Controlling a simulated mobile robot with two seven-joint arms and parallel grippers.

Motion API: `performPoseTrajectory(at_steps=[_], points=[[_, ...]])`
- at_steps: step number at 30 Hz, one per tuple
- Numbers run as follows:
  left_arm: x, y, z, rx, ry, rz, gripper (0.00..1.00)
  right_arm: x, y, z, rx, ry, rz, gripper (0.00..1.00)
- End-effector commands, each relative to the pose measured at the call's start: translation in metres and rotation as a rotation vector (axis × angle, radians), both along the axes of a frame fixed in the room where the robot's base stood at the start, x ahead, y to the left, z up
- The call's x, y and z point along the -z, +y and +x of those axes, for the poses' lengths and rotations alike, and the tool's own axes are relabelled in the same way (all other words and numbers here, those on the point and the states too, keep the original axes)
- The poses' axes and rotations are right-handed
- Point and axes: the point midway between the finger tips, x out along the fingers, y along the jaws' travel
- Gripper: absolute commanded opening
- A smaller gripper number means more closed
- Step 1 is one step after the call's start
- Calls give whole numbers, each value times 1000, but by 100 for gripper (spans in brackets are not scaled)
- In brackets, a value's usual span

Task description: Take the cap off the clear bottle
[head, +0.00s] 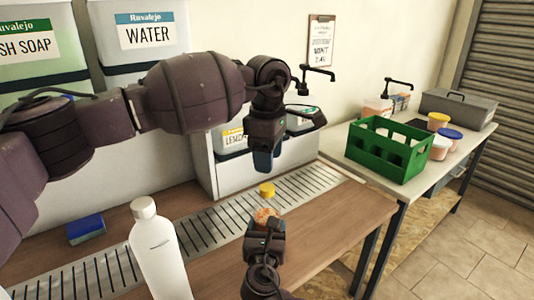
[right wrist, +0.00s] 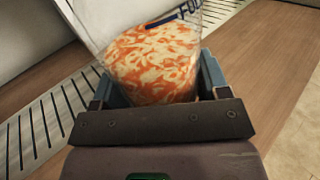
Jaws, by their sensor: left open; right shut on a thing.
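The clear bottle (head: 265,214) holds orange and white contents and stands in my right gripper (head: 264,232). In the right wrist view, the clear bottle (right wrist: 155,65) sits between the blue fingers, with part of a dark-lettered label above the contents. Its yellow cap (head: 266,190) shows at the top in the head view and is outside the right wrist view. My left gripper (head: 263,170) is open and empty, pointing down just above the cap, apart from it. My right gripper (right wrist: 157,85) is shut on the bottle's lower part.
A white bottle (head: 160,252) and a blue sponge (head: 86,229) are on the left of the counter. A slotted metal drain strip (head: 205,225) runs along it. Labelled drums, one marked WATER (head: 146,38), stand behind. A green crate (head: 387,152) is on the right table.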

Motion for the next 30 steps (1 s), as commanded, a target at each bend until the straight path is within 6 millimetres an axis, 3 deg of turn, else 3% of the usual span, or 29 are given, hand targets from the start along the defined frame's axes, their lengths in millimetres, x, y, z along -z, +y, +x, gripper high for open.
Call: performPoseTrajectory(at_steps=[30], points=[[-3, 2, 1, 1443, -20, 8, 57, 0, 0, 0, 0, 0, 0, 2]])
